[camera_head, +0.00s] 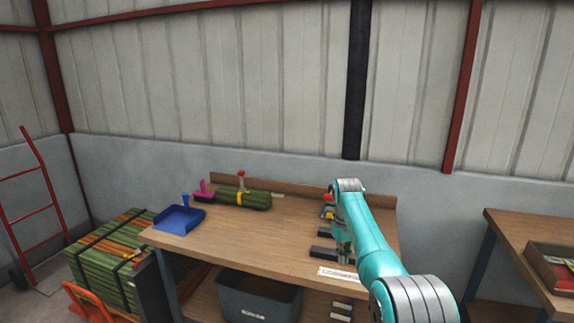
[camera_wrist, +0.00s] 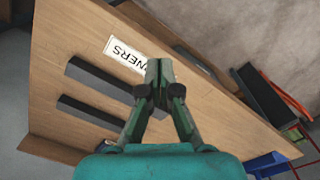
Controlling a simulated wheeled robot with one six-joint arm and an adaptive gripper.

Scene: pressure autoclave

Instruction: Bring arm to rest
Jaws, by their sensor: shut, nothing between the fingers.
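My teal arm (camera_head: 368,240) reaches over the right part of the wooden workbench (camera_head: 260,234) in the head view. My gripper (camera_wrist: 158,68) shows in the wrist view with its two fingertips together and nothing between them. Below it in that view are the bench top, two dark bars (camera_wrist: 98,78) and a white label (camera_wrist: 124,54) ending in "NERS". In the head view the gripper is mostly hidden by the arm.
A blue dustpan (camera_head: 178,220) and a green bundle (camera_head: 243,199) lie on the bench's left part. A grey bin (camera_head: 258,300) stands below. Another bench (camera_head: 520,235) stands at right, a red hand truck (camera_head: 35,205) at left. The bench middle is clear.

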